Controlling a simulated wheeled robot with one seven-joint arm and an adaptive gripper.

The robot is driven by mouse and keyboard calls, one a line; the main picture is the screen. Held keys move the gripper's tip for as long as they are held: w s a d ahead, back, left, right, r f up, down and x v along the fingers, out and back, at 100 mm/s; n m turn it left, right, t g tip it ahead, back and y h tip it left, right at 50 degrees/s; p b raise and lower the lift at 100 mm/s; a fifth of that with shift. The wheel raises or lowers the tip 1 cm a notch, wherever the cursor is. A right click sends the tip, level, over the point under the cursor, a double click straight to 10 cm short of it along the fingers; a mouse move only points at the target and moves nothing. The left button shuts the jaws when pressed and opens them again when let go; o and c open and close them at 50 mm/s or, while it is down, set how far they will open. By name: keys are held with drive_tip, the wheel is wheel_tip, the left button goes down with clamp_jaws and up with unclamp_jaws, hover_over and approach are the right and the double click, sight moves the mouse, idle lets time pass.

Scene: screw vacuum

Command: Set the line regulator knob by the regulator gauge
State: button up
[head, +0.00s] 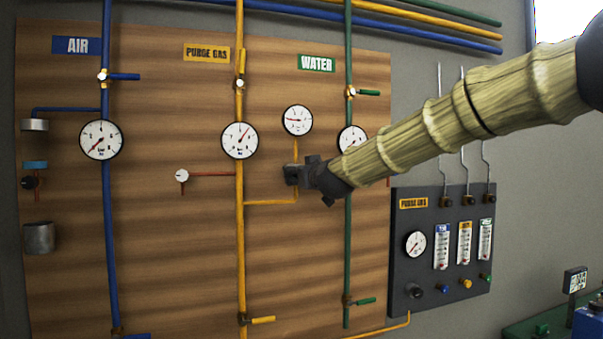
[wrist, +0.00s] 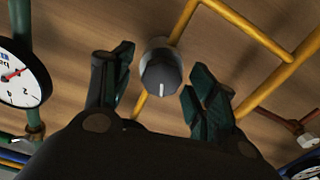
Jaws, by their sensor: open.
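The line regulator knob (wrist: 162,76) is a grey round knob with a white pointer mark, facing the wrist camera. My gripper (wrist: 161,70) is open, with one finger on each side of the knob and visible gaps between. In the head view my gripper (head: 303,174) is at the yellow branch pipe, and it and my arm hide most of the knob there. The regulator gauge (head: 297,120) is a small white dial above the gripper on the yellow branch. Its red needle points left; its scale is too small to read.
The wooden board carries the air gauge (head: 101,140), purge gas gauge (head: 239,140) and water gauge (head: 352,139), partly behind my arm. A dark purge gas panel (head: 440,248) stands at the lower right.

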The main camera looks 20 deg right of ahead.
drive_tip(key=shift+c, duration=0.5)
drive_tip(key=c, duration=0.9)
drive_tip(key=shift+c, duration=0.2)
drive_tip(key=shift+d+m+b, duration=0.1)
drive_tip(key=shift+m+b, duration=3.3)
drive_tip(key=shift+m, duration=3.1)
